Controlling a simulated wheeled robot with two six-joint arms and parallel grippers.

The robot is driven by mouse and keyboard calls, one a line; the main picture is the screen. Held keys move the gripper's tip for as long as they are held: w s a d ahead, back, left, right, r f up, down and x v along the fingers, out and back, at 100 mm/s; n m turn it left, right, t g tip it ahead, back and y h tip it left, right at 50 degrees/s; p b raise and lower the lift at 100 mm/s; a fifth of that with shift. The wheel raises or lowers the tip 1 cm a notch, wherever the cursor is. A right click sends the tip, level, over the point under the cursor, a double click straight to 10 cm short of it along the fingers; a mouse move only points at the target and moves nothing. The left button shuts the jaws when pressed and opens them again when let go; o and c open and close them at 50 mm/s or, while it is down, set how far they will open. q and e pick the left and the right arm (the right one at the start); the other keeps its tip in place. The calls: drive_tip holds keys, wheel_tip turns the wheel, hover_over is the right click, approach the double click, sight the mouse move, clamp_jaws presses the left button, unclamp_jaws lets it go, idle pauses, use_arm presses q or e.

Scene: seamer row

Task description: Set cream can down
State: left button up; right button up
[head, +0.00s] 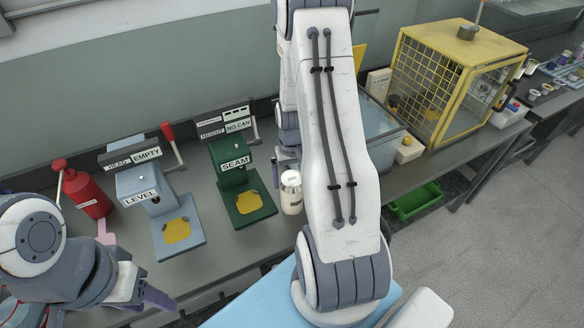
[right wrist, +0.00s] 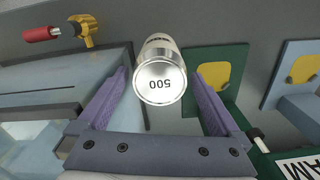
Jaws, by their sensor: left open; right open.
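The cream can (head: 291,192) stands upright on the grey bench, just right of the green seamer (head: 240,185) marked SEAM. In the right wrist view its silver lid, marked 500, faces the camera (right wrist: 160,83). My right gripper (right wrist: 160,95) is open, with one purple finger on each side of the can and gaps visible between fingers and can. In the head view my right arm hides most of this gripper. My left gripper (head: 150,292) is open and empty at the lower left, by the bench's front edge.
A pale blue seamer (head: 145,190) marked LEVEL stands left of the green one. A red bottle (head: 85,192) is further left. A yellow mesh cage (head: 430,80) stands at the right, with a green bin (head: 415,203) below. The bench in front of the can is clear.

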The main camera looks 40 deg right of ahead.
wheel_tip(320, 180, up, 6)
drive_tip(key=shift+f+b, duration=0.1)
drive_tip(key=shift+b, duration=0.25)
drive_tip(key=shift+w+a, duration=0.1)
drive_tip(key=shift+a, duration=0.2)
drive_tip(key=s+a+r+n, duration=0.1)
drive_tip(key=a+r+n, duration=0.25)
drive_tip(key=a, duration=0.65)
drive_tip(key=s+a+r+n, duration=0.25)
drive_tip(key=a+r, duration=0.25)
drive_tip(key=a, duration=0.6)
drive_tip(key=s+a+r+n, duration=0.2)
drive_tip(key=s+a+n, duration=0.1)
drive_tip(key=s, duration=0.3)
drive_tip(key=s+a+r+n+y, duration=0.1)
drive_tip(key=s+a+r+n, duration=0.1)
drive_tip(key=s+a, duration=0.4)
drive_tip(key=shift+s+a+n, duration=0.15)
drive_tip(key=shift+s+n, duration=0.35)
drive_tip(key=shift+n, duration=0.1)
drive_tip(key=shift+r, duration=0.1)
